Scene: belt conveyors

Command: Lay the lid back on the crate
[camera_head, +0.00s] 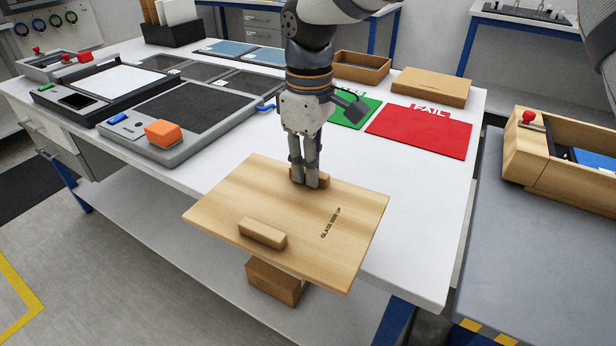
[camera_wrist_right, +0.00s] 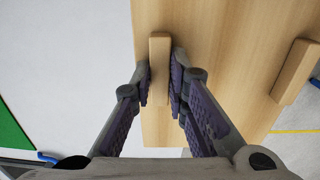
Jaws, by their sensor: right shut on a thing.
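The lid (camera_head: 215,210) is a flat pale wooden board with dark lettering on top and two block handles. My right gripper (camera_head: 311,183) points down and is shut on the far handle. In the right wrist view, that handle (camera_wrist_right: 159,60) sits between my fingers, and the other handle (camera_wrist_right: 296,72) is free. The lid overhangs the white table's front edge; I cannot tell its exact height. The open wooden crate (camera_head: 560,180) stands on the grey surface at the right, cut off by the picture edge, with something blue inside. My left gripper is not in view.
A brown box (camera_head: 272,284) shows below the lid. Red (camera_head: 420,132) and green (camera_head: 352,112) mats, a wooden tray (camera_head: 362,68) and a closed box (camera_head: 432,86) lie behind. Devices fill the table's left. The grey surface (camera_head: 520,260) before the crate is clear.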

